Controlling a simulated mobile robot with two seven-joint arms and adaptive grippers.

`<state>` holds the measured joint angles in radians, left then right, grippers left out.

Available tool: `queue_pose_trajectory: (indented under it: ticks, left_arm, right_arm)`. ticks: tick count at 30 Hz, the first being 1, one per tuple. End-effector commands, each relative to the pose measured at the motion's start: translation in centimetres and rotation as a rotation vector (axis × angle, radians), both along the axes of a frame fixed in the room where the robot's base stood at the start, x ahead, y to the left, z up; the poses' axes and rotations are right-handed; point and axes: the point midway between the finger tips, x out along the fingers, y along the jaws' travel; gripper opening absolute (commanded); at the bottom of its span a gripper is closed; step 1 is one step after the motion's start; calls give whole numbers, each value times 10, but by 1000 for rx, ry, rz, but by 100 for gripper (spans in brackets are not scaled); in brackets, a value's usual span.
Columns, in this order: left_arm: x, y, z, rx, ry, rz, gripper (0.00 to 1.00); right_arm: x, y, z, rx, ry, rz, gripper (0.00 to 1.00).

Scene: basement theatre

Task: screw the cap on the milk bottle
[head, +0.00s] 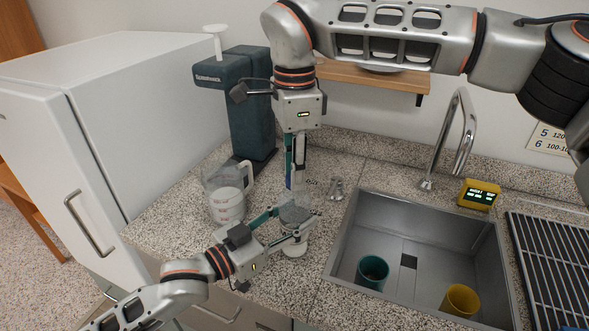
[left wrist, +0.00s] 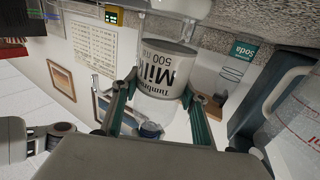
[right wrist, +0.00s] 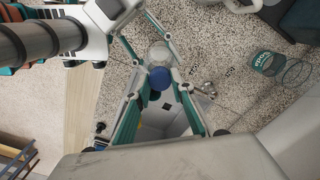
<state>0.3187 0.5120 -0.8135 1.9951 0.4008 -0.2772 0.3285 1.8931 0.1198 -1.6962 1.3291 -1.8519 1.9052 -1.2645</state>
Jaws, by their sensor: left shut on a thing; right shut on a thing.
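The milk bottle (left wrist: 160,78) is clear, with a grey label that appears upside down in the left wrist view. In the right wrist view a round clear part of the bottle (right wrist: 159,52) shows right beside the cap. I cannot tell whether cap and bottle mouth touch.
Right is a sink (head: 345,235) with a teal cup (head: 372,272) and yellow cup (head: 460,299). A small metal object (head: 337,188) stands behind.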

Motion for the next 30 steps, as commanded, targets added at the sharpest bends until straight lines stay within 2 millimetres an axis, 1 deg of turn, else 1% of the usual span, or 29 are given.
queue_pose_trajectory:
  ticks: [24, 27, 30]
  left_arm:
    - [0, 0, 0, 1, -1, 0, 0]
    - [0, 0, 0, 1, -1, 0, 0]
    - [0, 0, 0, 1, -1, 0, 0]
  right_arm:
    - [0, 0, -1, 0, 1, -1473, 0]
    - [0, 0, -1, 0, 1, -1640, 0]
    - [0, 0, -1, 0, 1, -1753, 0]
